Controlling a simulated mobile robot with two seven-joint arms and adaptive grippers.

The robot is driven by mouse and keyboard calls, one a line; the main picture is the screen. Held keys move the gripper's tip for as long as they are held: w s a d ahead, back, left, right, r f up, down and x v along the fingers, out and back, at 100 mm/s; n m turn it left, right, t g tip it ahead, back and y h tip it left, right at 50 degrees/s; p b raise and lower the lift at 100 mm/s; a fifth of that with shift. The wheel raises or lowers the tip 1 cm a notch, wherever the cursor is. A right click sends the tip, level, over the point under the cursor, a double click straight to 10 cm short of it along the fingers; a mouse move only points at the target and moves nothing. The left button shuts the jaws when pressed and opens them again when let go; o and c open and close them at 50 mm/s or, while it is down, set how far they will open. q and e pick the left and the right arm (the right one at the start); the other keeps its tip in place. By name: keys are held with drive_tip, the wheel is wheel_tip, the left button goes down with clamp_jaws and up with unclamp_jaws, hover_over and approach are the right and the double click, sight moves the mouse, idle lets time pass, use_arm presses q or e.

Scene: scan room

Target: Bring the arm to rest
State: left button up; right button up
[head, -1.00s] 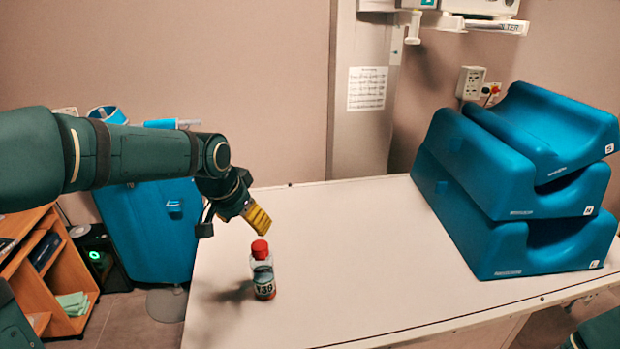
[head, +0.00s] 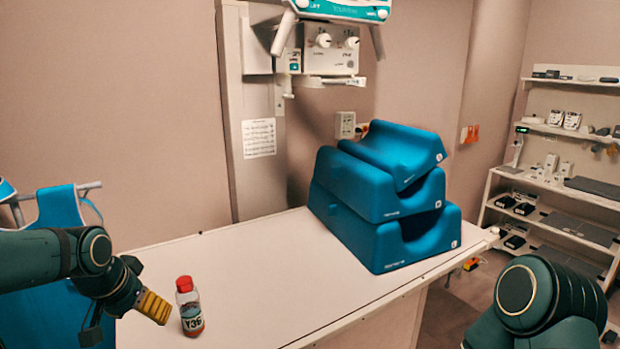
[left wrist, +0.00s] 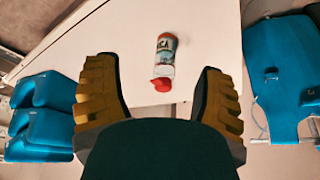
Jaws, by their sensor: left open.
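My left gripper (head: 153,307) is open and empty, with yellow ridged fingers, at the left of the head view. It is just left of a small clear bottle (head: 192,313) with a red cap and a printed label, which stands upright on the white table. In the left wrist view, the bottle (left wrist: 165,56) shows beyond and between the two open fingers (left wrist: 160,95), apart from them. My right arm (head: 540,305) shows at the lower right of the head view; its gripper is out of view.
The white table (head: 265,265) is bare around the bottle. Blue stacked cushions (head: 380,195) stand on its far right part. A wall-mounted machine (head: 335,45) hangs behind. Shelves (head: 560,190) with small items stand at the right. A blue covering (head: 58,207) hangs at the left.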

use_arm(q)
drive_tip(key=w+d+f+g+h, duration=0.1)
drive_tip(key=d+f, duration=0.2)
drive_tip(key=f, duration=0.3)
drive_tip(key=w+d+f, duration=0.2)
drive_tip(key=d+f, duration=0.2)
drive_tip(key=f, duration=0.2)
drive_tip(key=s+d+f+n+h, duration=0.1)
drive_tip(key=s+d+f, duration=0.6)
drive_tip(key=f, duration=0.4)
drive_tip(key=s+d+f+n+g+h, duration=0.1)
drive_tip(key=s+d+f+n, duration=0.1)
drive_tip(key=s+d+f, duration=0.5)
wheel_tip(320, 180, down, 4)
drive_tip(key=shift+s+d+f+g, duration=0.15)
drive_tip(key=shift+s+g, duration=0.15)
drive_tip(key=shift+s, duration=0.8)
